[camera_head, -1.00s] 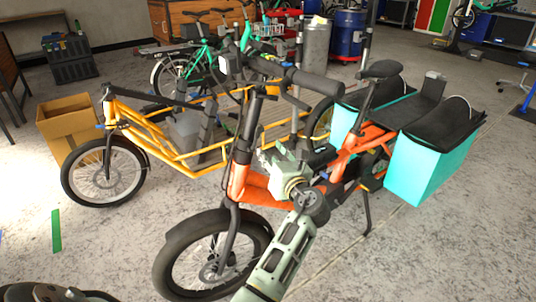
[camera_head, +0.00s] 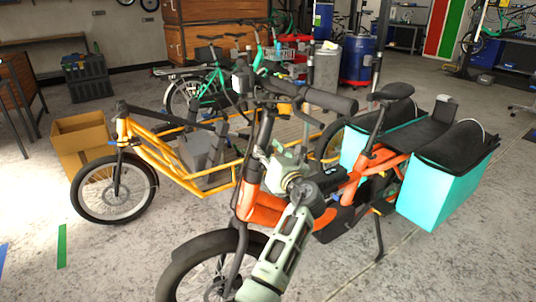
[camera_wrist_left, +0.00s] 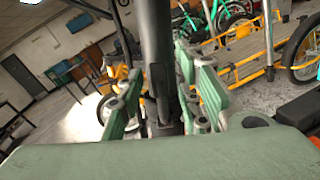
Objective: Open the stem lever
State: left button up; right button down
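The orange cargo bike (camera_head: 262,208) stands in the middle of the head view, with black handlebars and a dark upright stem (camera_head: 262,130). My left gripper (camera_head: 276,157) is at the lower part of this stem. In the left wrist view the dark stem (camera_wrist_left: 156,45) runs down between the two green fingers of the left gripper (camera_wrist_left: 165,105), which are apart on either side of it. I cannot tell whether they touch it. The stem lever cannot be clearly made out; the fingers and dark parts hide that area. My right gripper is not in view.
A yellow cargo bike (camera_head: 170,165) stands close behind, left of the orange one. Turquoise panniers (camera_head: 435,192) hang at the orange bike's rear. A cardboard box (camera_head: 82,145) stands at left.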

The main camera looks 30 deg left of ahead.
pick_arm(q)
jog(key=shift+c, duration=0.2)
grip_shut()
jog(key=shift+f, duration=0.1)
dwell(0.4)
